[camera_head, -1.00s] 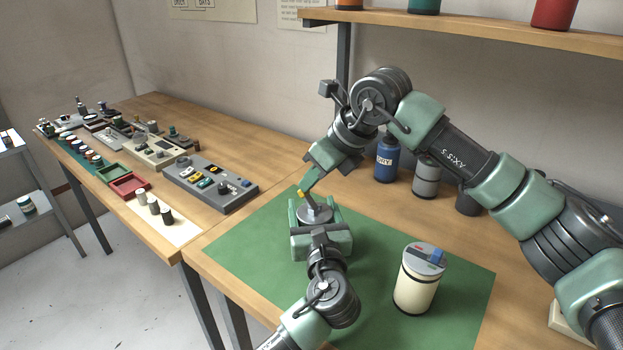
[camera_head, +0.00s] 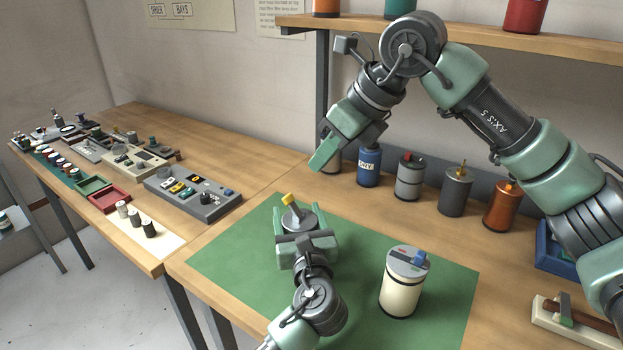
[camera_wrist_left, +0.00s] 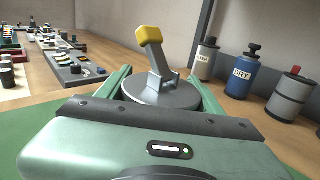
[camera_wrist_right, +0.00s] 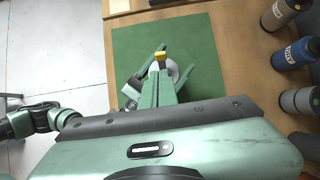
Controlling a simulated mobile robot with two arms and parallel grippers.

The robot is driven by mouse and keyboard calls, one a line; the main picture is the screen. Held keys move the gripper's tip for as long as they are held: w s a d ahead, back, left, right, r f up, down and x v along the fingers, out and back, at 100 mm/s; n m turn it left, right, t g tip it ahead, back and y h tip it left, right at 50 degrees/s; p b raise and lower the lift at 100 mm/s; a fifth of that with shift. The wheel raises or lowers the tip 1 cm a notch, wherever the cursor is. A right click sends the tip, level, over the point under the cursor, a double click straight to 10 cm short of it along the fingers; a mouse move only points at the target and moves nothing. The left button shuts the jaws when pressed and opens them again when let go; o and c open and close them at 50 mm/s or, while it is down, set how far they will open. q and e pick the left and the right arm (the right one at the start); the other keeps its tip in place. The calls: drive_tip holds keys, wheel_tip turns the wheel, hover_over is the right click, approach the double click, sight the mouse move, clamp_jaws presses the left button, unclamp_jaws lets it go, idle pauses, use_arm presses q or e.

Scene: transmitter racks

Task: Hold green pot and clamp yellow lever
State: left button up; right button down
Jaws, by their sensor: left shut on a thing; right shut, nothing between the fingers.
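The pot with the yellow lever stands on the green mat; its grey lid (camera_head: 299,218) shows, while its body is mostly hidden by my left gripper. The lever with its yellow tip (camera_head: 289,199) rises from the lid, tilted; it also shows in the left wrist view (camera_wrist_left: 149,34) and the right wrist view (camera_wrist_right: 160,56). My left gripper (camera_head: 304,227) is shut around the pot, one finger on each side. My right gripper (camera_head: 319,160) is shut and empty, above and behind the lever, apart from it.
A cream pot with a blue lever (camera_head: 401,292) stands on the green mat (camera_head: 235,250) at right. A blue bottle (camera_head: 369,167) and several canisters line the back. A grey control panel (camera_head: 190,196) and small trays lie on the left bench. A shelf (camera_head: 450,30) hangs above.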

drive_tip(key=shift+a+r+v, duration=0.1)
drive_tip(key=shift+a+v, duration=0.05)
drive_tip(key=shift+v, duration=0.65)
drive_tip(key=shift+a+r+v, duration=0.1)
drive_tip(key=shift+v, duration=0.7)
drive_tip(key=shift+w, duration=0.2)
use_arm(q)
drive_tip(key=o, duration=1.9)
drive_tip(key=shift+o, duration=0.2)
drive_tip(key=shift+a, duration=0.1)
